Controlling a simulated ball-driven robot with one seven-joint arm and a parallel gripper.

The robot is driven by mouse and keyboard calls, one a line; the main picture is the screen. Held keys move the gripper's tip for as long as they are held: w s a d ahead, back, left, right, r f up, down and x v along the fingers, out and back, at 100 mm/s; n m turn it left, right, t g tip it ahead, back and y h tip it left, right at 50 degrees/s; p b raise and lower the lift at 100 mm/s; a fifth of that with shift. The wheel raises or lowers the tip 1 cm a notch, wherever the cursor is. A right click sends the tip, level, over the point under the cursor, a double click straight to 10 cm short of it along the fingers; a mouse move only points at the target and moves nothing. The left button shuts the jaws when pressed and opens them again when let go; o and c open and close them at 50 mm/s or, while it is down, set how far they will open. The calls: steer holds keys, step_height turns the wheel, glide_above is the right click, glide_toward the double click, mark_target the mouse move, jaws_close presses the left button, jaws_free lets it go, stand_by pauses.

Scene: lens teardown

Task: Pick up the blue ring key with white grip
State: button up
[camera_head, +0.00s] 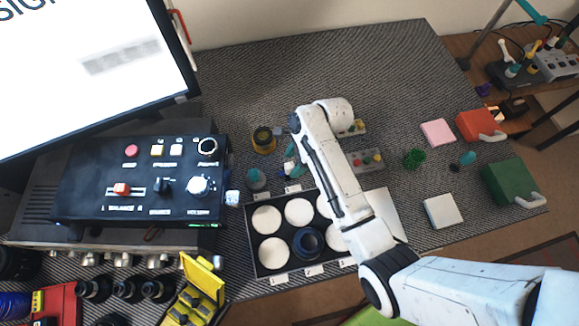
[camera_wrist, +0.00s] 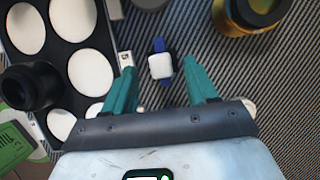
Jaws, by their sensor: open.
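The blue ring key with white grip (camera_wrist: 161,65) lies on the striped mat in the wrist view. Its white square grip faces up, and blue parts show above and below it. My gripper (camera_wrist: 159,78) is open, with its teal fingers on either side of the key. I see a gap between the key and each finger, and nothing is held. In the head view my gripper (camera_head: 291,162) is over the mat behind the black tray. The arm and fingers mostly hide the key there.
The black tray (camera_head: 250,232) with white round pads and a dark lens part (camera_head: 308,243) is close by. A yellow-ringed lens part (camera_head: 264,140) stands on the other side. A black control box (camera_head: 135,180) is at left. The far mat is clear.

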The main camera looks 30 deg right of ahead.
mark_target(292, 165)
steer(key=x, duration=0.4)
steer(key=shift+d, duration=0.1)
steer(key=c, duration=1.1)
